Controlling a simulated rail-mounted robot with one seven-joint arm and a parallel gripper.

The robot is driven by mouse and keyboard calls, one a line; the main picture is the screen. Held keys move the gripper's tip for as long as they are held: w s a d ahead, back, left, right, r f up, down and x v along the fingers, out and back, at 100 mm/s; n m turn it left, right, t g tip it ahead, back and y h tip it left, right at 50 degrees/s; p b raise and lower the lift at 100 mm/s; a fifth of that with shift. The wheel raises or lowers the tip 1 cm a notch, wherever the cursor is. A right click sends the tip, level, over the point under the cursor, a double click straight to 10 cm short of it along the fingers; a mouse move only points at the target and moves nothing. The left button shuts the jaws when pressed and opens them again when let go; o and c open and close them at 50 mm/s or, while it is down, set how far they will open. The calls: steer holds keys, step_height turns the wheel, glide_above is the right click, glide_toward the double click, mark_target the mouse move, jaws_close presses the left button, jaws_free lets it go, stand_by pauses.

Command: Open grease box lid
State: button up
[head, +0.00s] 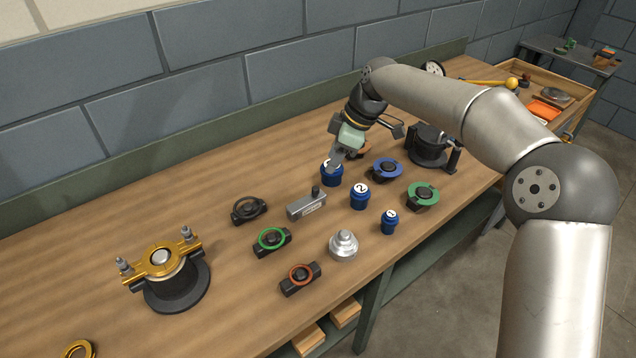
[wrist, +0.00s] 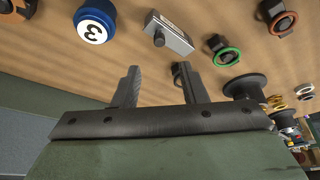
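The grease box (head: 306,206) is a small grey metal block with a black knob (head: 315,191) standing at one end. It lies near the middle of the bench. My gripper (head: 335,160) is just behind and right of the box in the head view, close to a blue numbered jar (head: 331,177). In the wrist view my gripper (wrist: 157,75) has its two fingers apart with nothing between them.
The blue jar marked 3 (wrist: 95,22) is left of the box in the wrist view. Black blocks with a green ring (head: 271,240) and a dark ring (head: 248,210) lie to the left. A gold-topped casing (head: 163,265) stands further left. Bare wood lies behind the box.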

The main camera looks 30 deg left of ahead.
mark_target(316, 188)
steer(key=p+x, duration=0.1)
steer(key=x, duration=0.9)
steer(key=shift+d+f, duration=0.1)
jaws_close()
